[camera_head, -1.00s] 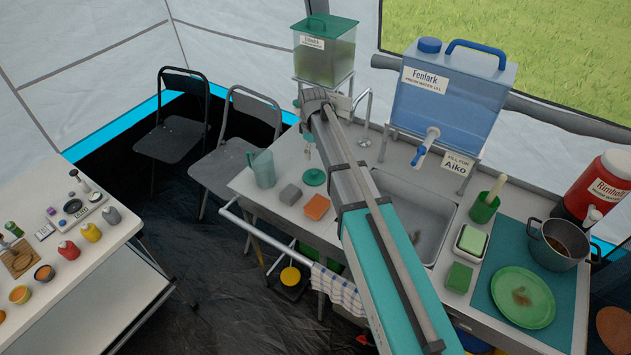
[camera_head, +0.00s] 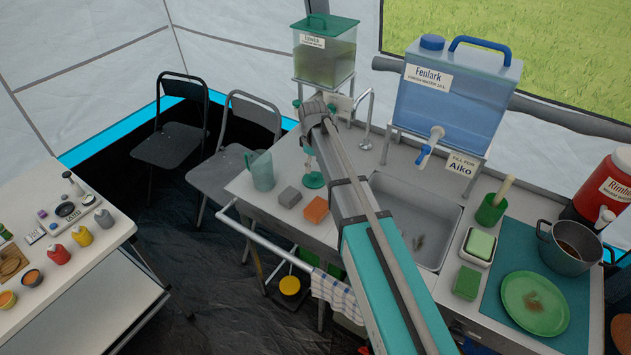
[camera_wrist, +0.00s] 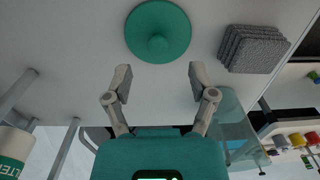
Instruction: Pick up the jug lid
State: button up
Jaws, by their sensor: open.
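The jug lid is a round green disc with a small knob (camera_wrist: 158,32). It lies flat on the pale counter, and in the head view it (camera_head: 314,181) sits between the jug and the sink. My gripper (camera_wrist: 160,74) is open and empty in the wrist view. Its two fingertips point toward the lid, one to each side of the knob's line, and the lid is just beyond them. In the head view my arm partly hides the gripper above the lid. The clear teal jug (camera_head: 262,171) stands left of the lid; it also shows in the wrist view (camera_wrist: 230,118).
A grey sponge stack (camera_wrist: 252,48) lies close beside the lid; it also shows in the head view (camera_head: 290,197). An orange block (camera_head: 316,209) lies in front. The sink (camera_head: 425,215) is to the right. A green-lidded water tank (camera_head: 325,58) stands behind on a rack.

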aim_at(314, 174)
jog(key=shift+f, duration=0.15)
jog(key=shift+d+f+b, duration=0.1)
jog(key=shift+f+b, duration=2.4)
jog(key=shift+b, duration=0.1)
jog(key=c, duration=0.9)
